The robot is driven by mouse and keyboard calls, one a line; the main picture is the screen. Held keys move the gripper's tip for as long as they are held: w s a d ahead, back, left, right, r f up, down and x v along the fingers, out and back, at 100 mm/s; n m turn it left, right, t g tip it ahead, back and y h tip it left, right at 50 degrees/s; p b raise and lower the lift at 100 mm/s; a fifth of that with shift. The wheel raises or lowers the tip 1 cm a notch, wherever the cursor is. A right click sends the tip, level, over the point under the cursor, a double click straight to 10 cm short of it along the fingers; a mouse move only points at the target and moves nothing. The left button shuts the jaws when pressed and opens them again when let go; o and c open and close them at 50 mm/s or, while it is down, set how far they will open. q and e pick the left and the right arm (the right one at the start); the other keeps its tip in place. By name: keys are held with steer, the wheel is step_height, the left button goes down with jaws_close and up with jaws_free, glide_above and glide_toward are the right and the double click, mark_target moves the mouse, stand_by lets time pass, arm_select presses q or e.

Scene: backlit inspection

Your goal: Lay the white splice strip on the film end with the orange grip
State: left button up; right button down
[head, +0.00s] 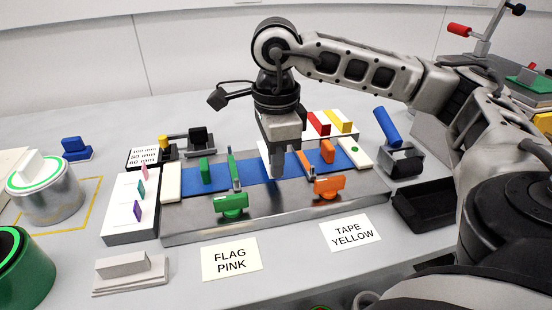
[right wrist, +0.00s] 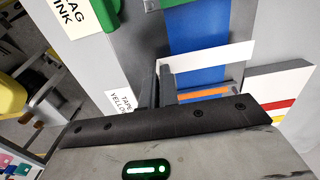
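My right gripper (head: 278,172) is over the middle of the grey metal bench plate (head: 290,213), fingers pointing down. In the right wrist view its fingers (right wrist: 157,88) are close together at one end of the white splice strip (right wrist: 207,57), apparently shut on it. The strip reaches across the blue film (right wrist: 198,30); I cannot tell whether it touches. In the head view the strip (head: 265,150) is partly hidden by the gripper. The film end with the orange grip (head: 327,151) lies right of the gripper; the film end with the green grip (head: 206,170) lies left. My left gripper is out of view.
A green clamp (head: 232,205) and an orange clamp (head: 329,187) stand at the plate's front edge. A white block with red and yellow tape (head: 341,121) is behind. A white flag block (head: 130,212) stands left, a black tray (head: 425,207) right. Cards read "FLAG PINK" (head: 231,259) and "TAPE YELLOW" (head: 350,233).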

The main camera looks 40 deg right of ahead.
steer(key=shift+f, duration=0.2)
steer(key=shift+f+b, duration=1)
steer(key=shift+b, duration=0.1)
steer(key=c, duration=1.6)
jaws_free()
